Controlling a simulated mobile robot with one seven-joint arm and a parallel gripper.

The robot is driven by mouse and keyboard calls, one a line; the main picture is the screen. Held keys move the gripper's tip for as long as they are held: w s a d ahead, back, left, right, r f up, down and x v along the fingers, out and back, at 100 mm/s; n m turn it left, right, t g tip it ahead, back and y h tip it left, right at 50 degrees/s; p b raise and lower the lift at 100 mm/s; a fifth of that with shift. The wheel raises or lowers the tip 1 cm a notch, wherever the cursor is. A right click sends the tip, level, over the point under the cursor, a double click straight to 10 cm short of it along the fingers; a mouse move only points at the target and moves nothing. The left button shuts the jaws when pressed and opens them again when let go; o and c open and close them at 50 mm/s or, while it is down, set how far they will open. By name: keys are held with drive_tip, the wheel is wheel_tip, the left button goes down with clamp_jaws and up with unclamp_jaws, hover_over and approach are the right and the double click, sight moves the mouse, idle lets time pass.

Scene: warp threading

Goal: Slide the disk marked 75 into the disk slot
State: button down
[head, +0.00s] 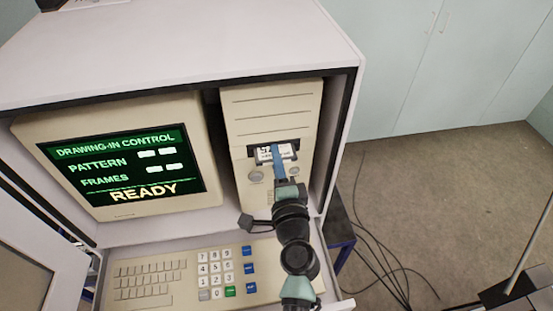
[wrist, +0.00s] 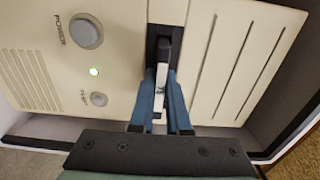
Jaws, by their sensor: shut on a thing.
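My gripper (head: 277,160) is shut on a disk (head: 266,154) with a white label, at the front of the beige computer tower (head: 270,105). The label's marking is partly covered by a blue finger, so I cannot read the number. In the wrist view the disk (wrist: 158,80) stands edge-on between the blue fingers (wrist: 161,88). Its far end meets the dark disk slot (wrist: 165,32). The disk appears lined up with the slot, with its near part outside; how deep it sits I cannot tell.
A monitor (head: 125,165) showing READY stands left of the tower. A keyboard (head: 150,283) lies below on a pull-out shelf. The power button (wrist: 86,31) and eject button (wrist: 98,99) are close beside the slot. The cabinet's side wall (head: 345,120) rises close on the right.

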drive_tip(key=shift+w+a+r, duration=0.2)
drive_tip(key=shift+w+r, duration=0.1)
drive_tip(key=shift+r, duration=0.35)
drive_tip(key=c, duration=0.8)
unclamp_jaws()
drive_tip(key=shift+s+d+f, duration=0.1)
drive_tip(key=shift+s+f, duration=0.15)
drive_tip(key=shift+s, duration=0.1)
drive_tip(key=shift+s+d+f+b, duration=0.15)
drive_tip(key=shift+s+d+b, duration=0.35)
drive_tip(key=shift+s, duration=1.6)
drive_tip(key=shift+s+d+f+b, duration=0.1)
drive_tip(key=shift+s+d+b, duration=0.35)
drive_tip(key=shift+s, duration=1.7)
drive_tip(key=shift+s+d+f+b, duration=0.15)
drive_tip(key=shift+s+d+b, duration=0.35)
drive_tip(key=shift+s, duration=1.6)
drive_tip(key=shift+a, duration=0.1)
